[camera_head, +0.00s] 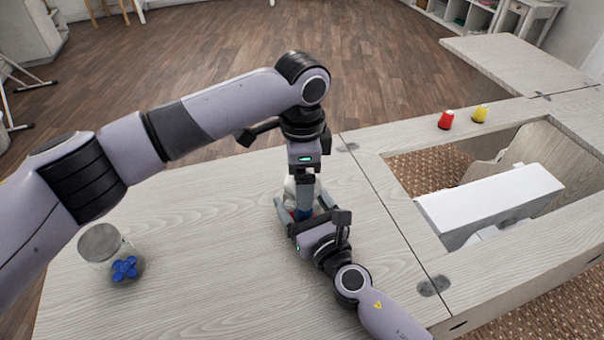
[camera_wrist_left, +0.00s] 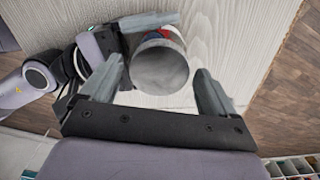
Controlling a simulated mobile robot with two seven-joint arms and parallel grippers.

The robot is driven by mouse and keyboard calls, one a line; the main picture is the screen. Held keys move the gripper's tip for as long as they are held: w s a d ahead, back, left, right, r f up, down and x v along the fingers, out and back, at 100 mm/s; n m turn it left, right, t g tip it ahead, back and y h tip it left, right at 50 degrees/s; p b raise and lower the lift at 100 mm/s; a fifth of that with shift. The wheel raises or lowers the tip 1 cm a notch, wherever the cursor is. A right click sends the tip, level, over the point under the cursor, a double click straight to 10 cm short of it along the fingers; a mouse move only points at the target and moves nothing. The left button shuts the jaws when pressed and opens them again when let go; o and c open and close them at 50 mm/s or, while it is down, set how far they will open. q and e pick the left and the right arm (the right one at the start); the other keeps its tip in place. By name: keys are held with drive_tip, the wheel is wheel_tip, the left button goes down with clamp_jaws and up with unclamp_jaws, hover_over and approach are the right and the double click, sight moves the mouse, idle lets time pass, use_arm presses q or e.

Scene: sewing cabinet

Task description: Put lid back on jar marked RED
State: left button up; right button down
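A clear jar (camera_wrist_left: 166,36) with red and blue contents stands on the pale wooden table. In the head view the jar (camera_head: 290,187) is largely hidden by my grippers. A round grey lid (camera_wrist_left: 160,68) covers its top in the wrist view; whether it is fully seated I cannot tell. My left gripper (camera_wrist_left: 160,66) points down over the lid, its fingers on either side with a small gap visible at each. My right gripper (camera_head: 303,208) reaches in from the lower right, its fingers around the jar's sides. No marking on the jar is readable.
A red spool (camera_head: 446,120) and a yellow spool (camera_head: 480,113) stand at the back right, beyond a cabinet opening holding a white machine (camera_head: 490,200). The front-left tabletop is clear.

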use_arm(q)
drive_tip(key=shift+r, duration=0.1)
wheel_tip(320, 180, up, 12)
drive_tip(key=shift+f, duration=0.1)
idle(0.5)
use_arm(e)
unclamp_jaws()
drive_tip(key=shift+s, duration=0.1)
drive_tip(key=shift+v, duration=3.45)
drive_tip(key=shift+d, duration=0.1)
